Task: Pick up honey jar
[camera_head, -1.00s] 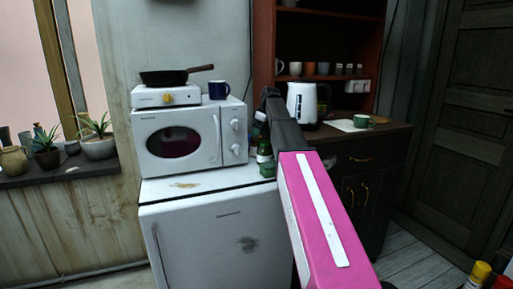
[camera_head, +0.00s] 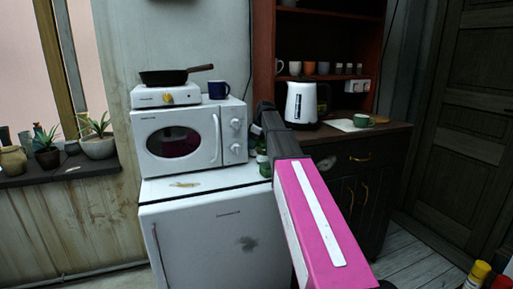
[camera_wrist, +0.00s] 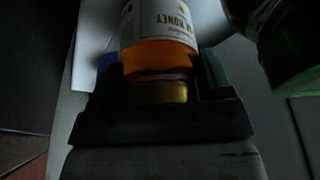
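The honey jar (camera_wrist: 158,60) shows in the wrist view, with an orange body, a pale label whose lettering appears upside down, and a gold lid at the near end. My gripper (camera_wrist: 165,82) has its dark fingers on either side of the jar's lid end. The image is dark, and I cannot tell whether both fingers press on the jar. In the head view, my gripper (camera_head: 263,112) is beside the microwave's right side, and I cannot make out the honey jar there.
A green glass bottle or jar (camera_wrist: 290,50) is close on the right in the wrist view. The white microwave (camera_head: 190,137), carrying a hotplate (camera_head: 166,96) and a blue mug (camera_head: 219,89), stands left of my gripper. A white kettle (camera_head: 301,104) stands behind on the right.

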